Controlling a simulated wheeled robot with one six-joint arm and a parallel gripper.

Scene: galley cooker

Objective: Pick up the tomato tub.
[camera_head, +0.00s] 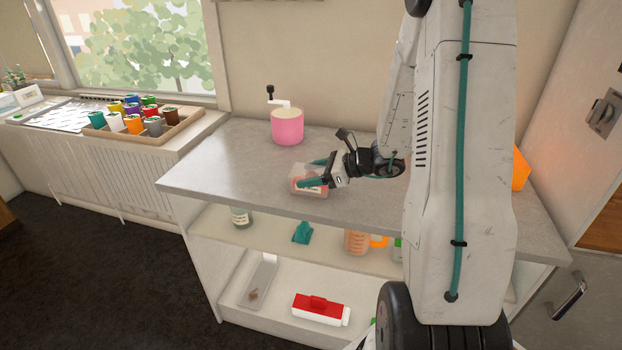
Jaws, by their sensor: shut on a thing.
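The tomato tub (318,191) is a small clear tub with reddish contents and a pale label. It is at the front part of the grey counter top (230,165), near its front edge. My gripper (312,174) comes in from the right and is shut on the tub, with one teal finger across its near side and the other behind it. Part of the tub is hidden by the fingers. I cannot tell whether the tub touches the counter or is just above it.
A pink pot with a crank (287,127) stands behind on the counter. Shelves below hold a bottle (241,216), a teal cloth (302,232), a jar (356,241) and a red-lidded box (320,309). A tray of coloured cans (150,134) is at left. The counter's left part is clear.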

